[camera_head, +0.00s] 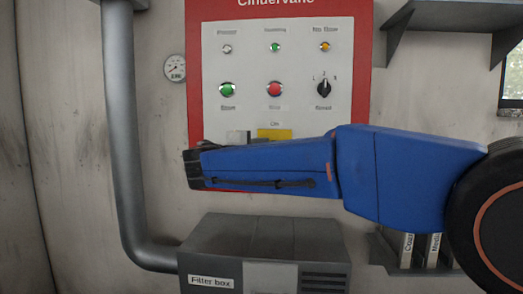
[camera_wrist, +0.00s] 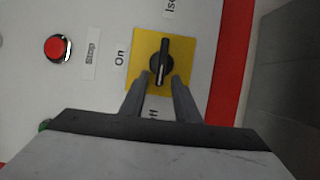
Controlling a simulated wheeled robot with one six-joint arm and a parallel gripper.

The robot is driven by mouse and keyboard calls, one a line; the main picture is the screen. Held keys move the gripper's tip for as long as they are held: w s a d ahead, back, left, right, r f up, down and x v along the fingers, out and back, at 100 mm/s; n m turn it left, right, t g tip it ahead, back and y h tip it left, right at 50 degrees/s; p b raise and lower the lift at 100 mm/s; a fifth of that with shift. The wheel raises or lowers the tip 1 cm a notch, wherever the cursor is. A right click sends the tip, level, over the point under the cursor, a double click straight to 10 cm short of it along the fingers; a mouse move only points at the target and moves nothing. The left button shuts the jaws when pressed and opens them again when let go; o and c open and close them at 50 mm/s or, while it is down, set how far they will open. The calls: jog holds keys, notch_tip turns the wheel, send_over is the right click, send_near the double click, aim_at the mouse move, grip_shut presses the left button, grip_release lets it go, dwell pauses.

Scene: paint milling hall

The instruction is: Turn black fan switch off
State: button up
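A black rotary switch (camera_wrist: 161,62) sits on a yellow square plate (camera_wrist: 183,44) in the wrist view. Its handle runs up and down in that picture, with a light line on its lower half. "On" stands left of the plate; a label ending in "ff" below is partly hidden by my fingers. My gripper (camera_wrist: 162,80) is open, its fingertips either side of the handle's lower end, with gaps visible. In the head view, the yellow plate (camera_head: 274,133) shows above my blue arm, which hides the switch; my gripper (camera_head: 238,137) is just left of it.
The red-framed panel (camera_head: 363,55) also carries a green button (camera_head: 227,90), a red button (camera_head: 275,89), a black selector knob (camera_head: 323,88) and small lamps. A grey filter box (camera_head: 262,238) stands below. A pipe (camera_head: 122,130) and a gauge (camera_head: 175,68) are left.

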jog(key=shift+s, duration=0.1)
jog(key=v, duration=1.7)
jog(key=shift+a+f, duration=0.1)
